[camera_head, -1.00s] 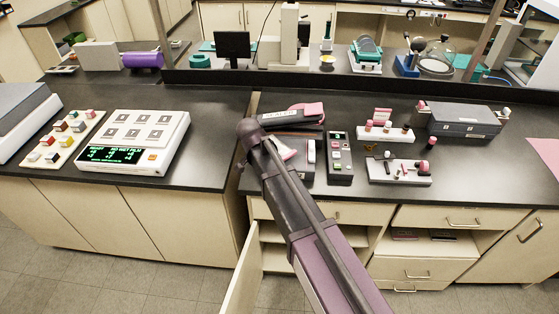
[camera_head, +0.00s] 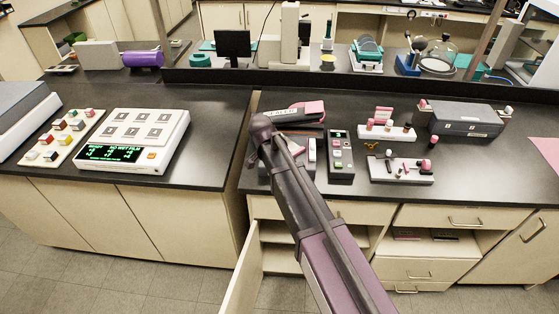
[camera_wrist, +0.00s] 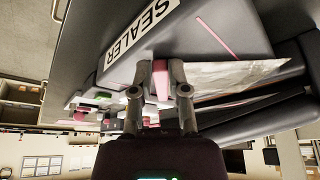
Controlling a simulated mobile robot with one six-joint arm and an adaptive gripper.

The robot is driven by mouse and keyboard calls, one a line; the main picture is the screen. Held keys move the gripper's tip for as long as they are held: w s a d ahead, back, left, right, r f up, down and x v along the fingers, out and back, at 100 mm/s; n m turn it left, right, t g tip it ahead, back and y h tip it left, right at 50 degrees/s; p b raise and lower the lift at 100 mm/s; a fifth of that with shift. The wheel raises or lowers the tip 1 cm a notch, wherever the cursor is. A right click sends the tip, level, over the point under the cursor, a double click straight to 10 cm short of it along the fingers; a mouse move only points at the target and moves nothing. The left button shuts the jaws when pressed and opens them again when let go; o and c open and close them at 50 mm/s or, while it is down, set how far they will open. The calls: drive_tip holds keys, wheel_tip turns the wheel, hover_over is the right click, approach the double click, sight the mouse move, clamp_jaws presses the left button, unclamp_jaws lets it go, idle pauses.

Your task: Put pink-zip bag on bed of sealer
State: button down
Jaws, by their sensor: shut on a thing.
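The sealer (camera_head: 290,115) stands on the dark bench, its dark lid with a pink part raised; its label (camera_wrist: 142,25) reads SEALER in the wrist view. My gripper (camera_wrist: 160,68) is shut on a pink piece (camera_wrist: 161,82) at the edge of a clear, shiny bag (camera_wrist: 230,74), which I take as the pink-zip bag. The bag extends right from the fingers, beside the sealer's dark body. A small part of it shows behind my arm in the head view (camera_head: 297,147). My arm hides the fingers and much of the sealer bed there, so contact with the bed cannot be told.
A control box (camera_head: 341,158) stands close to the right of the sealer. Beyond it are small racks (camera_head: 401,170) and a grey case (camera_head: 465,119). A button panel (camera_head: 133,140) sits on the left bench, past a gap.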

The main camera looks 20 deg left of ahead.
drive_tip(key=shift+f, duration=0.1)
drive_tip(key=c, duration=0.6)
unclamp_jaws()
drive_tip(key=shift+r, duration=0.2)
drive_tip(key=p+v, duration=0.4)
drive_tip(key=shift+r, duration=0.25)
drive_tip(key=p+v, duration=0.7)
drive_tip(key=shift+s+a+r, duration=0.15)
drive_tip(key=shift+s, duration=0.05)
idle(0.6)
